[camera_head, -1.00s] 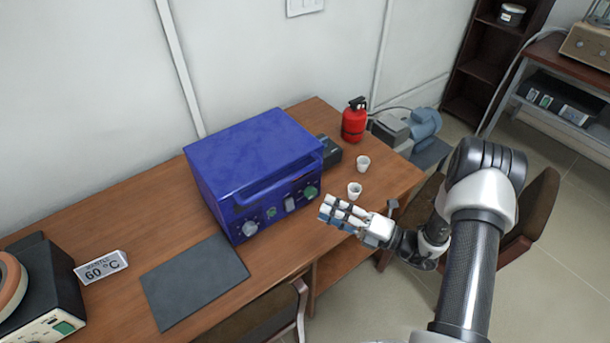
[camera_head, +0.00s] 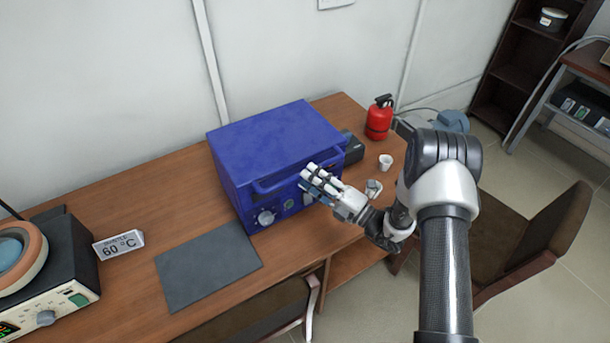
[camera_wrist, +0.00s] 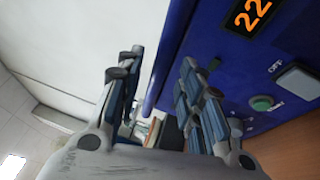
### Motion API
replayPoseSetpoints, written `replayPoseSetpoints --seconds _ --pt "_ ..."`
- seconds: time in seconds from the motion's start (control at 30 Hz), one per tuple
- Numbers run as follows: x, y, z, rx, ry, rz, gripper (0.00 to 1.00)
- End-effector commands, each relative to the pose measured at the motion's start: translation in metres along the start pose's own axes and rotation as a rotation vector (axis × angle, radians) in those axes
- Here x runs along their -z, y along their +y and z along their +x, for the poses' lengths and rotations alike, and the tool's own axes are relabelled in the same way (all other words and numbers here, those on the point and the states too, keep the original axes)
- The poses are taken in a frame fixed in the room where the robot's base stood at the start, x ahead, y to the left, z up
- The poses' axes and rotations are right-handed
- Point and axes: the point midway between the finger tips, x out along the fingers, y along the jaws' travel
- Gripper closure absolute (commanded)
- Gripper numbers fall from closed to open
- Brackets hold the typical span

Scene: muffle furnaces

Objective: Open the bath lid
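The bath (camera_head: 75,265) is a black box with a light front panel at the left edge of the head view, partly cut off. A round orange-and-cream rim surrounds a blue-grey middle on its top; I cannot tell whether this is the lid or the inside. My gripper (camera_head: 312,178) is far to its right, at the front of the blue furnace, close to the furnace handle (camera_head: 298,176). In the wrist view my gripper (camera_wrist: 158,95) has its fingers apart, with a blue edge of the furnace between them. I cannot tell whether they touch the handle.
The blue furnace (camera_head: 275,140) stands mid-table. A dark mat (camera_head: 208,272) and a "60 °C" sign (camera_head: 119,244) lie between it and the bath. A white cup (camera_head: 385,161) and a red extinguisher (camera_head: 379,120) stand to its right. Chairs stand in front.

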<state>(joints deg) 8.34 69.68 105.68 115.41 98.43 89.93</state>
Motion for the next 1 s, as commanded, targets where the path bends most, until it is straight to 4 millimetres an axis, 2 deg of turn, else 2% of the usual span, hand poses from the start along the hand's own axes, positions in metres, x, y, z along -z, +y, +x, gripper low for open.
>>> replayPoseSetpoints --seconds 0.1,0.2,0.57,1.0 --pt "0.000 0.000 0.016 -0.001 0.003 -0.002 0.65" --pt "0.000 0.000 0.024 0.000 0.001 -0.002 0.65" --pt "0.000 0.000 0.028 0.000 0.000 0.000 0.66" --pt "0.000 0.000 0.027 0.000 0.000 0.000 0.95"
